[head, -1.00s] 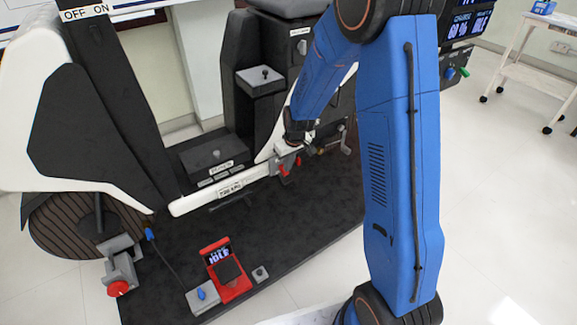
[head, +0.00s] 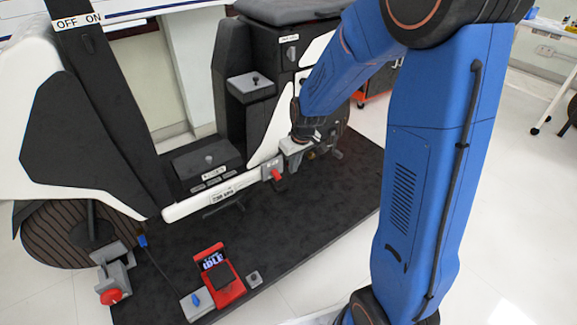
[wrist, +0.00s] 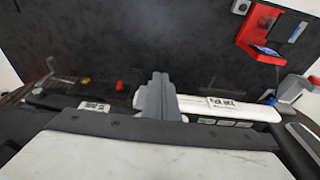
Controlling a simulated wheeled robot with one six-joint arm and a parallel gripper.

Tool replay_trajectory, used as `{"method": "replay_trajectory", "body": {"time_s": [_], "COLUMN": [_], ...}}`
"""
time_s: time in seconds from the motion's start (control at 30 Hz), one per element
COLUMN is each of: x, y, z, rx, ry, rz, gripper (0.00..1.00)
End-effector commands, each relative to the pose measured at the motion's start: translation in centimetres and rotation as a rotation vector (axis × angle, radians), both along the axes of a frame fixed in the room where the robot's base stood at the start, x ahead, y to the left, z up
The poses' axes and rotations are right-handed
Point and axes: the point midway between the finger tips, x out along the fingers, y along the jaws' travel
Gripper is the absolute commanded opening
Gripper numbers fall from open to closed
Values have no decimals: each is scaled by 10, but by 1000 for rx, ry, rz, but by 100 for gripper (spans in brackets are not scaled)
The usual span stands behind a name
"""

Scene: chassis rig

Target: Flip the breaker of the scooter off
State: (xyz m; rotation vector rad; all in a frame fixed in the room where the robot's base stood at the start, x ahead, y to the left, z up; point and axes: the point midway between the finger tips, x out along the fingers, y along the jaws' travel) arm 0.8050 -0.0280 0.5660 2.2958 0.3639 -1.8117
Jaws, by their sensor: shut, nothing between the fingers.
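The breaker appears to be the small grey box (head: 267,172) on the scooter's lower white side rail. A red lever (head: 277,175) sticks out from it, low and toward the mat. My gripper (head: 294,147) is just above and to the right of this box in the head view, its tips small and partly hidden by the wrist. In the wrist view my grey fingers (wrist: 158,95) are together with nothing held. A small red part (wrist: 120,87) shows left of them, apart from them; I cannot tell whether it is the same lever.
An OFF ON sign (head: 78,22) is on the scooter's front column. A red display unit (head: 218,273) and a red-knobbed clamp (head: 110,296) stand in front.

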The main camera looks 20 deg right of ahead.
Motion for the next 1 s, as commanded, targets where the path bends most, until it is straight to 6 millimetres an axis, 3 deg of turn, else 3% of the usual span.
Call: {"method": "replay_trajectory", "body": {"time_s": [0.23, 0.77, 0.87, 1.0], "x": [-11, -12, -17, -34], "y": [-4, -4, -4, -7], "z": [8, 9, 17, 42], "rx": [-1, 0, 1, 4], "ry": [1, 0, -6, -21], "rz": [1, 0, -5, -23], "gripper": [0, 0, 0, 0]}}
